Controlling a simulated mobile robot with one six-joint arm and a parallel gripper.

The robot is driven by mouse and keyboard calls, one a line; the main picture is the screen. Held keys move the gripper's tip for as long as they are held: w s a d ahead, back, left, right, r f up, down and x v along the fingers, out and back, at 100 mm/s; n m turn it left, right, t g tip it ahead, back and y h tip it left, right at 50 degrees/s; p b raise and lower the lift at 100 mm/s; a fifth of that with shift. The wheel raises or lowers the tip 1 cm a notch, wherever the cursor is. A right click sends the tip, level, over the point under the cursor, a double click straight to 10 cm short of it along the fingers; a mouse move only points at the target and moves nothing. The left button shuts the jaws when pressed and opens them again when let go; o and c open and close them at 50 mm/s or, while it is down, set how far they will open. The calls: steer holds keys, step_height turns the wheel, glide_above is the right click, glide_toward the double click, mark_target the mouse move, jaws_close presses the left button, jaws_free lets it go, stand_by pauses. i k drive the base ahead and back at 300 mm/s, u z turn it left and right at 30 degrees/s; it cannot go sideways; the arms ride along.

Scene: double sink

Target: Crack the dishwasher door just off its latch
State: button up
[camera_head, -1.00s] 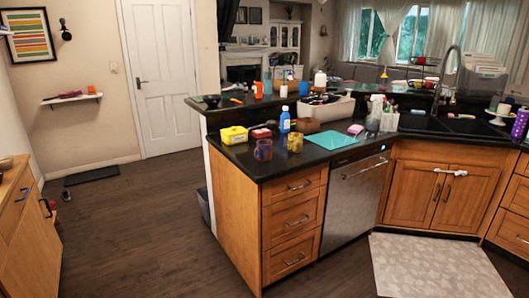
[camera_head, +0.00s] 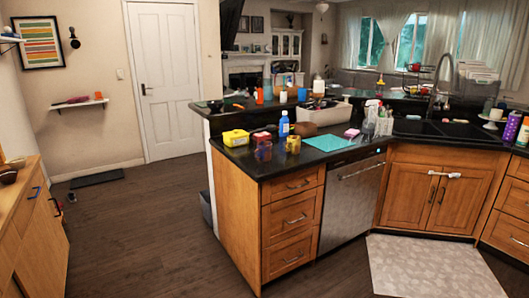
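The dishwasher (camera_head: 350,199) is a stainless steel front set under the dark counter, between a stack of wooden drawers and the sink cabinet. Its door looks closed, flush with the cabinets. A horizontal bar handle (camera_head: 362,171) runs across the door near the top. My gripper and arm do not show in this view, and I see the dishwasher from some distance across the floor.
Wooden drawers (camera_head: 291,221) stand left of the dishwasher, and the sink cabinet (camera_head: 437,197) stands right. A pale mat (camera_head: 435,266) lies on the floor before the sink. Dark floor (camera_head: 150,235) is open at left, beside a wooden cabinet (camera_head: 32,228). Bottles and boxes crowd the counter.

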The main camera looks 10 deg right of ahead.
mark_target(352, 184)
steer(key=z, duration=0.15)
steer(key=i, duration=0.9)
steer(key=u, duration=0.15)
steer(key=k, duration=0.9)
steer(key=z, duration=0.2)
steer(key=i, duration=0.3)
steer(key=u, duration=0.05)
